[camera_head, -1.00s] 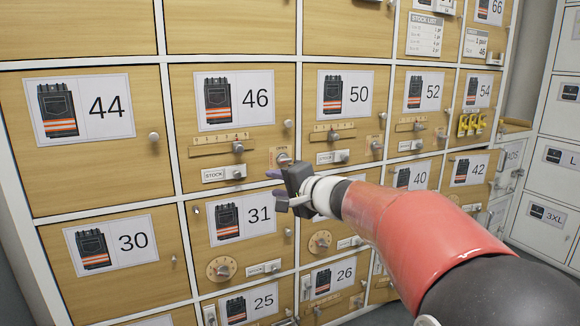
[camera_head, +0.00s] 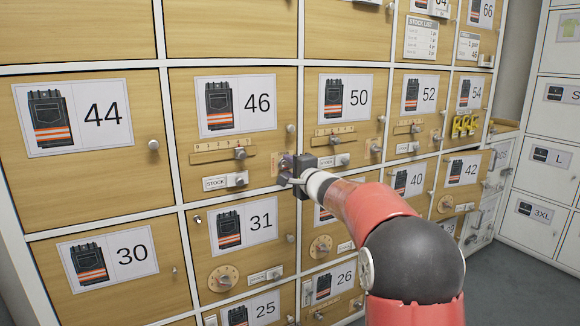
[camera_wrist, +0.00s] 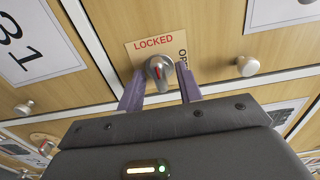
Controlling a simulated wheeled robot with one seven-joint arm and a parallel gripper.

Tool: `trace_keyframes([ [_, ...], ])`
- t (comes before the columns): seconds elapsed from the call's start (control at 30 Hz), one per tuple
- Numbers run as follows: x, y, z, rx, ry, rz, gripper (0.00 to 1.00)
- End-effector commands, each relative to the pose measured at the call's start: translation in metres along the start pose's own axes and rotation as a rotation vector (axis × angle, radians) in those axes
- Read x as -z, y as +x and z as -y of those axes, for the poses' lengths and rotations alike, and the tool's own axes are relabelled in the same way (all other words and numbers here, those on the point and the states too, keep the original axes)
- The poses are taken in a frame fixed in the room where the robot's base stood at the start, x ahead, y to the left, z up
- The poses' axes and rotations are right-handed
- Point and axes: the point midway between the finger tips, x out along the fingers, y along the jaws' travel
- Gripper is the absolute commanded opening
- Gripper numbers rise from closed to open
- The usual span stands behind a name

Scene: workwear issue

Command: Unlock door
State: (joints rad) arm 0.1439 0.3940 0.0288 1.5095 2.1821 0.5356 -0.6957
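The lock knob (camera_wrist: 159,68) is a small grey turn-knob on a plate (camera_wrist: 142,45) lettered LOCKED and OPEN, in the wrist view. Its red mark points toward LOCKED. In the head view the plate (camera_head: 276,163) is at the lower right of door 46 (camera_head: 200,130), and my gripper mostly hides the knob. Door 46 is closed. My gripper (camera_wrist: 160,92) has its two purple fingers apart, one on each side of the knob. It also shows in the head view (camera_head: 287,170). A gap shows between fingers and knob; contact cannot be told.
Door 46 also has a slider (camera_head: 239,153) and a STOCK latch (camera_head: 234,180). Door 31 (camera_head: 226,265) with its dial (camera_head: 224,279) lies below, and door 50 (camera_head: 365,115) is to the right. Small knobs stick out from neighbouring doors. Open floor (camera_head: 492,290) shows at lower right.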

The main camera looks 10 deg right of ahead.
Motion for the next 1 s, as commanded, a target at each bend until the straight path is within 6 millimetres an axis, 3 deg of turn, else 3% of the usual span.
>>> trace_keyframes([
  [0.23, -0.0001, 0.001, -0.0005, 0.0, 0.0, 0.0, 0.35],
  [0.5, 0.0, 0.0007, -0.0006, -0.001, 0.0, 0.0, 0.0],
  [1.0, 0.0006, 0.0003, -0.0029, 0.0, 0.131, -0.001, 0.0],
])
